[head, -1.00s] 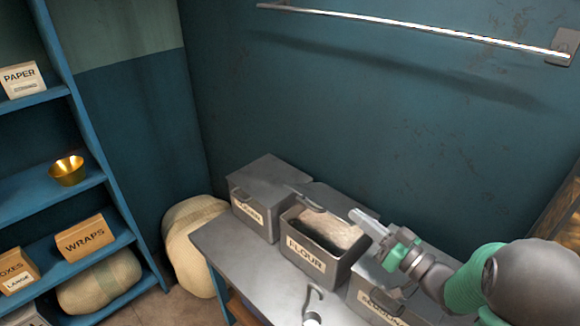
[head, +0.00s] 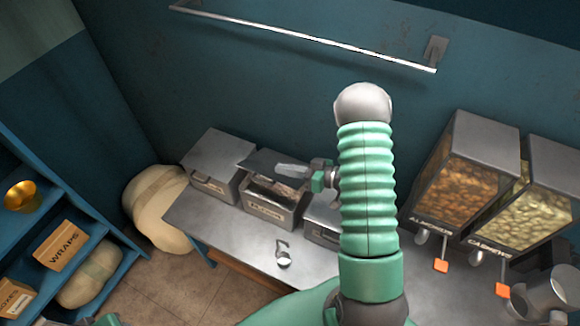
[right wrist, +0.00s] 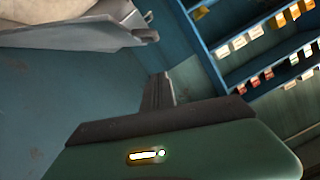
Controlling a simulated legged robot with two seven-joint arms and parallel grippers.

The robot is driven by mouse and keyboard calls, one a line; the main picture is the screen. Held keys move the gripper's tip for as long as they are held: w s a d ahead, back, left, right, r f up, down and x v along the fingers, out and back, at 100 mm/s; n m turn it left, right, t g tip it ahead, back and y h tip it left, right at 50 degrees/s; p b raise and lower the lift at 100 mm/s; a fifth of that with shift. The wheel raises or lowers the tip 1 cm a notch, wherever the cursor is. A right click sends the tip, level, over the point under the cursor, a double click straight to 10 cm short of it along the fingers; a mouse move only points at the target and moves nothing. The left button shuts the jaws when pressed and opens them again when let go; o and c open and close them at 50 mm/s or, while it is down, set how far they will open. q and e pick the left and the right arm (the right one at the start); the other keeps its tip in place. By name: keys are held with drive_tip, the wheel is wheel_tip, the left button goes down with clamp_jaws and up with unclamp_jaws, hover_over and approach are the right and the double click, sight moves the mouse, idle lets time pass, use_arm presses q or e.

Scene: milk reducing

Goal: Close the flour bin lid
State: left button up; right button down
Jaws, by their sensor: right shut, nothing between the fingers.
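The flour bin (head: 265,213) stands in the row of grey bins along the wall in the head view. Its lid (head: 272,160) is raised at the back, and pale flour shows in the gap below it. My right gripper (head: 290,170) points left over the bin opening, close to the lid; whether it touches the lid I cannot tell. The right gripper's fingers (right wrist: 158,92) are shut and empty in the right wrist view. A grey-edged pale surface at that view's upper left is too partial to name.
A grey bin with its lid down (head: 212,160) stands left of the flour bin. Another bin (head: 322,222) on the right is partly hidden by my arm. A small metal tool (head: 283,253) lies on the steel table (head: 225,235). Dispensers (head: 470,180) stand on the right.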

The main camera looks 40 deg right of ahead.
sight(269, 177)
drive_tip(key=p+x, duration=0.1)
drive_tip(key=x, duration=0.3)
drive_tip(key=shift+w+a+r, duration=0.1)
drive_tip(key=f, duration=0.1)
drive_tip(key=a+f, duration=0.1)
drive_tip(key=f, duration=0.2)
drive_tip(key=shift+a+p, duration=0.3)
drive_tip(key=shift+a, duration=0.05)
drive_tip(key=shift+d, duration=0.1)
